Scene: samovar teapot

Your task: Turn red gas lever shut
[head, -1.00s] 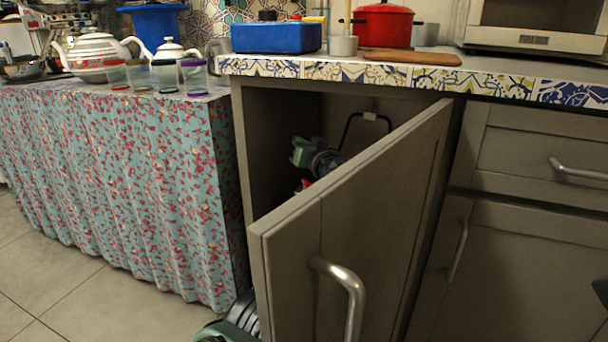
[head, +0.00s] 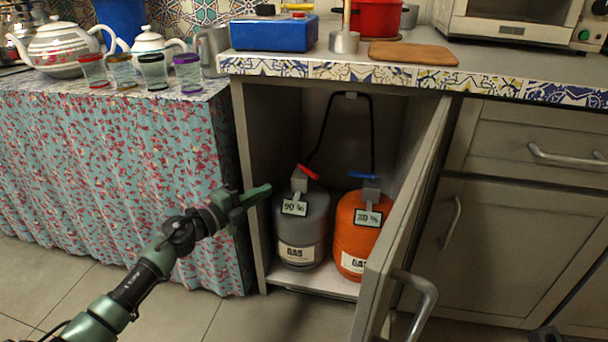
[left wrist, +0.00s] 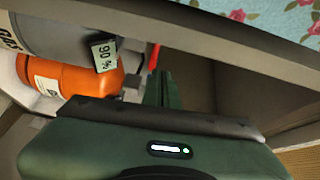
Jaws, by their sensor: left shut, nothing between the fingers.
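The red gas lever (head: 308,172) sits on top of the grey gas cylinder (head: 303,230) inside the open cabinet. It is tilted, its right end lower. In the left wrist view the red lever (left wrist: 153,58) shows as a thin strip just beside the fingertips. My left gripper (head: 262,191) is shut and empty. In the head view it appears at the cabinet's left front edge, left of the lever. The left wrist view shows its closed green fingers (left wrist: 160,88) pointing towards the cylinder tops.
An orange gas cylinder (head: 356,236) with a blue lever (head: 363,175) stands right of the grey one. The cabinet door (head: 405,235) stands open on the right. A black hose (head: 325,125) arches behind. A floral curtain (head: 120,180) hangs left of the cabinet.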

